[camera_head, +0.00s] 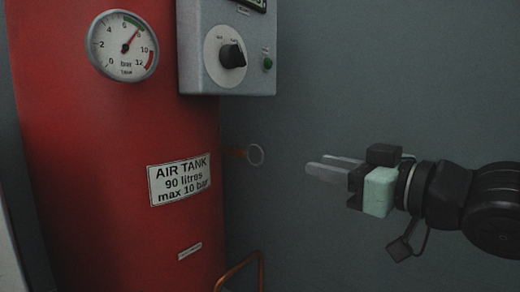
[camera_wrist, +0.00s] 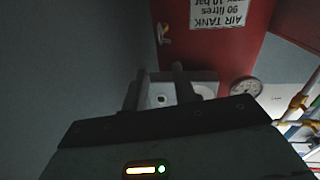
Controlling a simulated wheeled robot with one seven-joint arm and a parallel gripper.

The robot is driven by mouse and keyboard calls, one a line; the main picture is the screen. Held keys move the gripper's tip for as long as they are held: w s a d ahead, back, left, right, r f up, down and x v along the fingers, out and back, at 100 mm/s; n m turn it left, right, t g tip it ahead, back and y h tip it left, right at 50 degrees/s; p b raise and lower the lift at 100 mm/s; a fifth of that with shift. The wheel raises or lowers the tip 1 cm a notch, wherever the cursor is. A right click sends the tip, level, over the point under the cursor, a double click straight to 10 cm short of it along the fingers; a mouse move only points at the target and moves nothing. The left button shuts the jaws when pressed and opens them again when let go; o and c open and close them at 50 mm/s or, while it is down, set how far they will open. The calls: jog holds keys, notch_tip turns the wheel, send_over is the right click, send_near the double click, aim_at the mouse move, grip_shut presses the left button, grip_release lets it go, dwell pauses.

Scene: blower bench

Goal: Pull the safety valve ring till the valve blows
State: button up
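The safety valve ring (camera_head: 256,155) is a thin pale metal loop. It hangs at the end of a small brass valve (camera_head: 236,152) on the right side of the red air tank (camera_head: 80,190). My gripper (camera_head: 316,162) is to the right of the ring, apart from it, with its fingers pointing left. The two fingers are parted with nothing between them. In the wrist view, which is upside down, my gripper (camera_wrist: 159,72) also shows a clear gap, and the valve (camera_wrist: 163,32) is small and dim beyond the fingertips.
A grey control box (camera_head: 228,80) with a black knob (camera_head: 232,55) and green button is above the valve. A copper pipe (camera_head: 240,268) bends below. The space between gripper and ring is clear.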

aim_at(260, 152)
jog(key=p+x, duration=1.3)
jog(key=x, duration=0.3)
dwell(0.3)
